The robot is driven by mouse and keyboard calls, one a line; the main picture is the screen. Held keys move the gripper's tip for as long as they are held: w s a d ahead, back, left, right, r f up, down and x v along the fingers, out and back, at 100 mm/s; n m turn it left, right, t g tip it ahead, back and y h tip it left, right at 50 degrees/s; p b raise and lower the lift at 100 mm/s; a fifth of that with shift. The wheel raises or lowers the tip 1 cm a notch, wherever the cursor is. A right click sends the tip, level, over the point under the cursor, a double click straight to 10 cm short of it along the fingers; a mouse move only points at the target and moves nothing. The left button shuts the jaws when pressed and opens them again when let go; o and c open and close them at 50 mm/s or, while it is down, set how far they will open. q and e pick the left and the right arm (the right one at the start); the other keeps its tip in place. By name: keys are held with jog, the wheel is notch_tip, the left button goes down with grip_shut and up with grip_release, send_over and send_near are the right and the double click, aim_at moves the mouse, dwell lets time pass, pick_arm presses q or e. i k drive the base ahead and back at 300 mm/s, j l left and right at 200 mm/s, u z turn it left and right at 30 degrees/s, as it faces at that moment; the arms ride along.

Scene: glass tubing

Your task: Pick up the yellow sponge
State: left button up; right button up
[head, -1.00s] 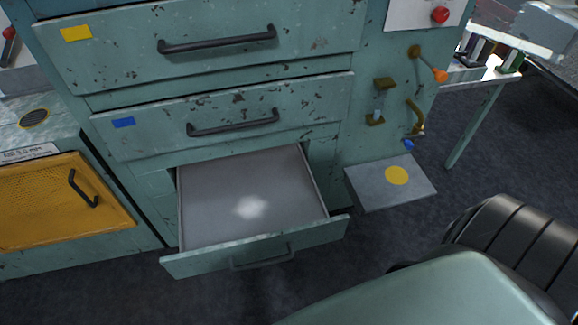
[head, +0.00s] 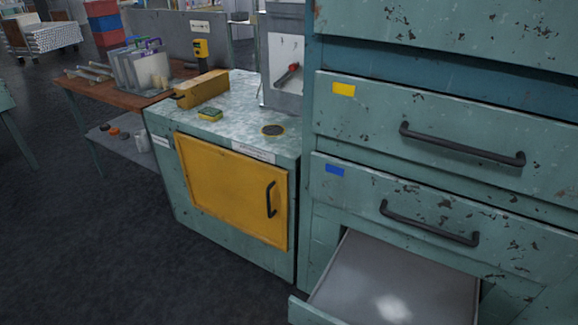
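A small yellow sponge with a dark green side (head: 210,114) lies on the mottled top of the low cabinet (head: 244,98). It is left of a dark round disc (head: 273,130) and in front of a yellow box-shaped block (head: 202,88). Neither of my grippers shows in the head view now.
The low cabinet has a shut yellow door (head: 232,190). A drawer (head: 395,280) stands open and empty at the lower right, below shut drawers. A wooden table (head: 110,90) with clear containers stands left. The dark floor (head: 90,240) at front left is clear.

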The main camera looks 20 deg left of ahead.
aim_at(207, 113)
jog(key=u, duration=0.45)
jog(key=i+u, duration=0.1)
jog(key=u, duration=0.4)
jog(key=i+u, duration=0.1)
jog(key=u, duration=0.8)
jog(key=i+u, duration=0.1)
jog(key=u, duration=0.85)
jog(key=l+u, duration=0.15)
jog(key=u, duration=0.3)
jog(key=i+l+u, duration=0.1)
jog(key=u, duration=0.35)
jog(key=i+l+u, duration=0.1)
jog(key=l+u, duration=0.35)
jog(key=l, duration=0.15)
jog(key=l+u, duration=0.5)
jog(key=l, duration=0.6)
jog(key=i+l+z, duration=0.1)
jog(key=l, duration=0.5)
jog(key=l+z, duration=0.1)
jog(key=z, duration=0.35)
jog(key=l+z, duration=0.1)
jog(key=z, duration=0.4)
jog(key=i+z, duration=0.1)
jog(key=z, duration=0.35)
